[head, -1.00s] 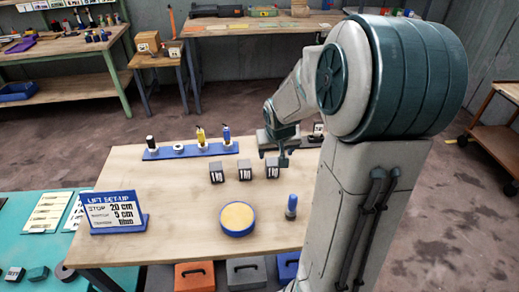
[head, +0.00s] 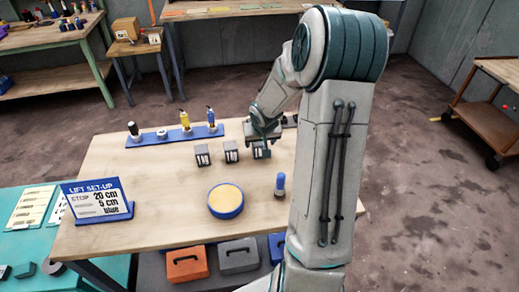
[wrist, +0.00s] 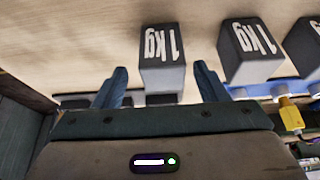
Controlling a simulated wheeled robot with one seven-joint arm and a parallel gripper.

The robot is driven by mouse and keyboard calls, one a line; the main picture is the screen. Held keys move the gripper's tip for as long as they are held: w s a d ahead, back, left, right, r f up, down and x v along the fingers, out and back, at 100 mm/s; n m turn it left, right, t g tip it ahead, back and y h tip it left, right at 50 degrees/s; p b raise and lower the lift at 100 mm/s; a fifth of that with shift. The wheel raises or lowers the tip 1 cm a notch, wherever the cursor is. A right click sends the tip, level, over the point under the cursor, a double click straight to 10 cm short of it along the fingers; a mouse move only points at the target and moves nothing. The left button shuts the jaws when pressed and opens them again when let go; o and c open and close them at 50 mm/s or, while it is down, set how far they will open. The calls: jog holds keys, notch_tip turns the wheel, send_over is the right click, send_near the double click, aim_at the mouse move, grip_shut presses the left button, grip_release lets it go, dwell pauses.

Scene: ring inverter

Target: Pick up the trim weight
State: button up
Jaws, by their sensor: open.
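Three dark grey blocks with white labels stand in a row on the wooden table (head: 150,178): a left block (head: 202,155), a middle block (head: 231,152) and a right block (head: 262,150). I cannot tell from looks which one is the trim weight. My gripper (head: 263,138) is open over the right block. In the wrist view my gripper (wrist: 160,70) has its blue fingers on either side of that block (wrist: 163,76), which reads 1 kg. Gaps show on both sides. The middle block (wrist: 252,66), also marked 1 kg, is beside it.
A blue rack (head: 172,138) with several small items lies behind the blocks. A round blue pad with a yellow top (head: 226,201), a blue-capped cylinder (head: 279,185) and a lift set-up sign (head: 97,200) stand in front. Bare table lies between the sign and the blocks.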

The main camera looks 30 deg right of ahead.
aim_at(258, 144)
jog(key=x, duration=0.3)
jog(key=shift+w+a+f, duration=0.15)
jog(key=shift+f, duration=0.1)
grip_shut()
jog(key=shift+r, duration=0.1)
jog(key=shift+r, duration=0.15)
